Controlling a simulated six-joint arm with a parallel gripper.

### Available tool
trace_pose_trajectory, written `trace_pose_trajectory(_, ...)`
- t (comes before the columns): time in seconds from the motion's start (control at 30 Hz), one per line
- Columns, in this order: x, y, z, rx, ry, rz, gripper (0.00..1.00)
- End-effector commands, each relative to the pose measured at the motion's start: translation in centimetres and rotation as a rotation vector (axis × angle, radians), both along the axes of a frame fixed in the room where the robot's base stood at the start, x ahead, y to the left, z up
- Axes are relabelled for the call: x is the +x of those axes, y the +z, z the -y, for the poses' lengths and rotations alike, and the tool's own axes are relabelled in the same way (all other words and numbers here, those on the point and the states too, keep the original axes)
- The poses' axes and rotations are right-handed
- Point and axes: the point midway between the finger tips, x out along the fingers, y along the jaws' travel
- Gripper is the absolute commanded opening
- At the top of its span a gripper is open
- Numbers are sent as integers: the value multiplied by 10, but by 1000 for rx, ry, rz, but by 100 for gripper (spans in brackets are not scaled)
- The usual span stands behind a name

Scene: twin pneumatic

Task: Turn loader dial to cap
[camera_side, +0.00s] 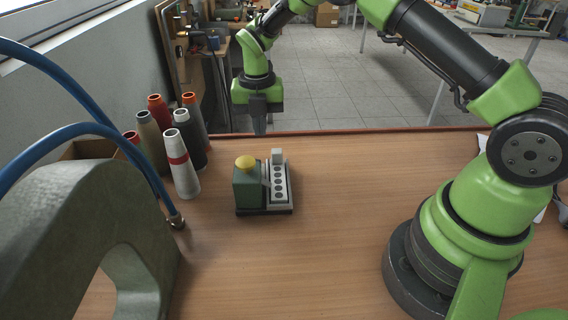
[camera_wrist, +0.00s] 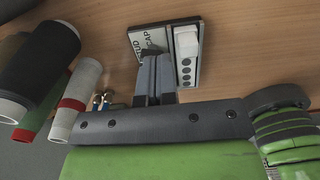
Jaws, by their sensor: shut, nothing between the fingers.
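The loader (camera_side: 249,190) is a green box with a yellow round knob on top, standing on the table. Beside it is a pale strip (camera_side: 278,185) with a row of several dark holes and a raised grey block at its far end.
Several thread cones (camera_side: 182,165) stand left of the loader. A grey-green arched machine frame (camera_side: 85,225) with blue hoses fills the left foreground. The table (camera_side: 310,260) is clear to the right and in front of the loader.

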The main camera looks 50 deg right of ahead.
Motion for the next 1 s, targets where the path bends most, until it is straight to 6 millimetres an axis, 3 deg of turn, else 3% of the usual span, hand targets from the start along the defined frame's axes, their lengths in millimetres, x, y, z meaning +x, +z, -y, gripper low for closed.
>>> trace_pose_trajectory(0.4, 1, 8, -1, 0, 0, 0, 0)
trace_pose_trajectory(0.7, 18, 16, -26, 1, 1, 0, 0)
trace_pose_trajectory(1.0, 18, -13, -27, -1, -1, -5, 0)
